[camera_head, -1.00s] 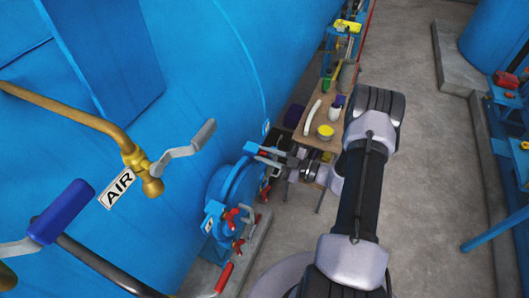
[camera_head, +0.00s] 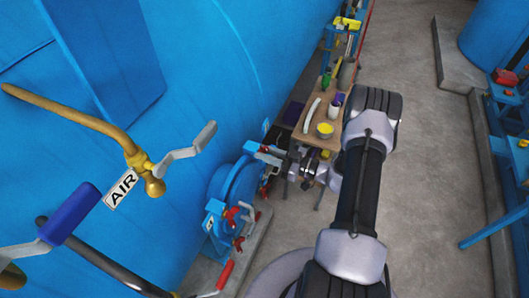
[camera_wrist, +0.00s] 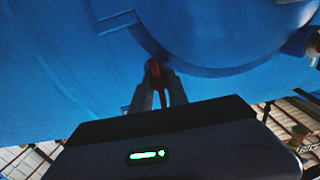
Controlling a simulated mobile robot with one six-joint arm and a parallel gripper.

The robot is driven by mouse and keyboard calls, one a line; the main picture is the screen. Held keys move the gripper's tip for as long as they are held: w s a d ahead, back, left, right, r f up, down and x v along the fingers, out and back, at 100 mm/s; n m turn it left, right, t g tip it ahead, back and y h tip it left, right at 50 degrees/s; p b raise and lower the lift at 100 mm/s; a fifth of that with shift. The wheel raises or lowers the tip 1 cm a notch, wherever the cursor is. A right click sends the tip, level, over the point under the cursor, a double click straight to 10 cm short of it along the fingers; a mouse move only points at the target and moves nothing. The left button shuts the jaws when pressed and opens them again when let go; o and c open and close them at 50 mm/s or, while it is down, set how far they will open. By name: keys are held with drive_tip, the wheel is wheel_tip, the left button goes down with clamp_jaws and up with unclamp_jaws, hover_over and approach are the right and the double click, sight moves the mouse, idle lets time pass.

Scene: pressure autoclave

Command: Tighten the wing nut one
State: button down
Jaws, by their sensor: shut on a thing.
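A blue round hatch (camera_head: 232,180) sits low on the side of the big blue vessel, with red wing nuts (camera_head: 232,213) around its rim. My gripper (camera_head: 262,152) is at the upper right edge of the hatch. In the wrist view, my gripper (camera_wrist: 155,82) is shut on a dark red wing nut (camera_wrist: 153,67), which shows between and above the fingertips against the blue hatch. The fingers hide much of this nut. I cannot read a number on it.
A small wooden table (camera_head: 310,130) with a yellow pot stands behind my gripper.

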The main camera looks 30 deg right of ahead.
idle(0.3)
drive_tip(key=c, duration=1.3)
unclamp_jaws()
drive_tip(key=b+v, duration=0.2)
drive_tip(key=v, duration=1.5)
drive_tip(key=shift+s+d+f, duration=0.1)
drive_tip(key=shift+s+d, duration=0.05)
drive_tip(key=shift+s, duration=0.05)
